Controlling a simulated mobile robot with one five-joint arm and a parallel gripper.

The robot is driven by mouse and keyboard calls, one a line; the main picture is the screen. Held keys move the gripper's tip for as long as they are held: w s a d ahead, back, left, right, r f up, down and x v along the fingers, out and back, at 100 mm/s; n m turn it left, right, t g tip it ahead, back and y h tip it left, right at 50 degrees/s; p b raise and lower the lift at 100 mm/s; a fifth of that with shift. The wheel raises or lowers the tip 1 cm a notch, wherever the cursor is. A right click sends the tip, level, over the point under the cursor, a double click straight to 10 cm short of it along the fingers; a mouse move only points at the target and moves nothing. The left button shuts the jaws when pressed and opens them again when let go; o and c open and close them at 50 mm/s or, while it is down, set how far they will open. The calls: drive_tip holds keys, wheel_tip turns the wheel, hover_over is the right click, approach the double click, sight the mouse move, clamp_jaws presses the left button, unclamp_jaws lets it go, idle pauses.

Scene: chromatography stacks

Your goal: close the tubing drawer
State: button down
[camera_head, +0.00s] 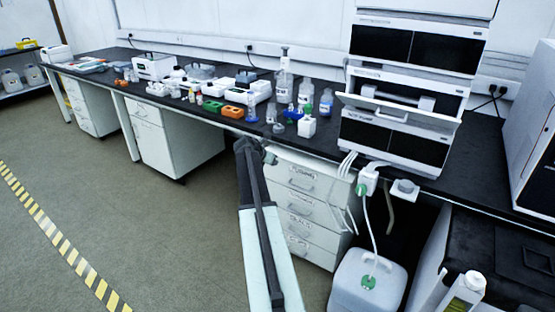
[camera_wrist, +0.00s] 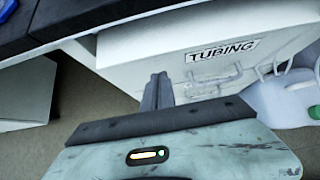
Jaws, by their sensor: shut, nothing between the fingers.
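The tubing drawer (camera_head: 304,173) is the top drawer of the white cabinet under the bench. Its white front, labelled TUBING, fills the upper middle of the wrist view (camera_wrist: 150,53), with a pale handle below the label. The drawer front looks close to the cabinet; I cannot tell how far out it stands. My gripper (camera_wrist: 159,78) is shut and empty, in front of the lower left of the drawer front, left of the handle. Whether it touches the front is unclear. In the head view, my arm reaches up to the cabinet's left side.
The black bench top (camera_head: 430,178) overhangs the cabinet. Hanging tubes and a white jug (camera_head: 345,285) with a green cap stand right of the drawers. Bottles and small labware sit on the bench above. The floor (camera_head: 130,220) at left is open.

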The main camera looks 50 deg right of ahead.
drive_tip(key=p+v, duration=0.6)
drive_tip(key=v, duration=0.4)
drive_tip(key=shift+s+p, duration=0.2)
drive_tip(key=shift+p, duration=0.15)
drive_tip(key=shift+a, duration=0.2)
